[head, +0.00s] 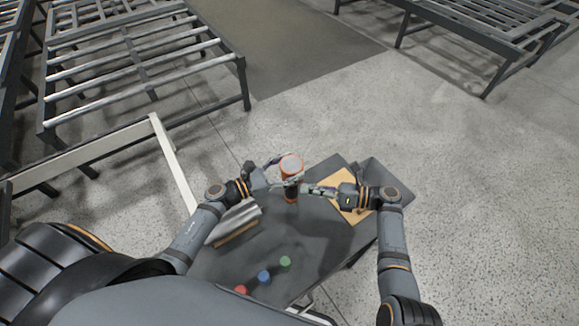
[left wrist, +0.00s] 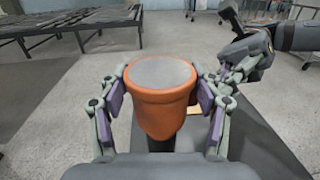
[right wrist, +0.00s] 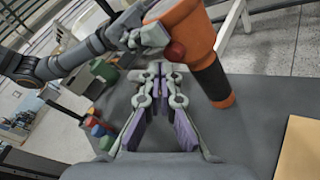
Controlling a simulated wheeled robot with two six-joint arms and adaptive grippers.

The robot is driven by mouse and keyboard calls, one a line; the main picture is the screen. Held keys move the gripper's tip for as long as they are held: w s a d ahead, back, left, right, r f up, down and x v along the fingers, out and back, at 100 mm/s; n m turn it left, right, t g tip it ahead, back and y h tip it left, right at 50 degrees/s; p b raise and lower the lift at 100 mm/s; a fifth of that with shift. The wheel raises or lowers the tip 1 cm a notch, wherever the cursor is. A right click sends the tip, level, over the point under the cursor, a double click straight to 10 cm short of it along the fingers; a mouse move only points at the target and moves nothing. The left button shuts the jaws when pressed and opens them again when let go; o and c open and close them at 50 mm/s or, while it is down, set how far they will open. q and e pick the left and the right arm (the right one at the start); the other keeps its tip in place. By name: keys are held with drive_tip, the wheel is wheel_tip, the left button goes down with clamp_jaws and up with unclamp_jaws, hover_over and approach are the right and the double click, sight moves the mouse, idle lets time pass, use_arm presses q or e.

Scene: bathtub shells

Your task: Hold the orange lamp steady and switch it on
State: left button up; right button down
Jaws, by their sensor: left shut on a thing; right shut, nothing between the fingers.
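The orange lamp (head: 291,165) stands upright near the far edge of the dark table, with a pale grey top. In the left wrist view the lamp (left wrist: 160,108) sits between the fingers of my left gripper (left wrist: 160,92), which is shut on its sides. In the right wrist view the lamp (right wrist: 196,38) has a dark lower part and a round red button (right wrist: 176,52) on its side. My right gripper (right wrist: 160,70) is shut and empty, its tips close to the button; I cannot tell whether they touch. In the head view my right gripper (head: 310,188) is just right of the lamp.
Red (head: 242,290), blue (head: 264,277) and green (head: 285,263) round pieces stand near the table's front. A tan sheet (head: 345,196) lies at the right under my right arm. A grey ridged piece (head: 235,222) lies at the left. The middle of the table is clear.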

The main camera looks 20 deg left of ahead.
idle(0.6)
drive_tip(key=shift+w+a, duration=0.2)
drive_tip(key=shift+a, duration=0.3)
idle(0.4)
drive_tip(key=shift+s+d, duration=0.25)
drive_tip(key=shift+d, duration=0.25)
drive_tip(key=s+d, duration=0.3)
drive_tip(key=d, duration=0.2)
drive_tip(key=shift+s, duration=0.1)
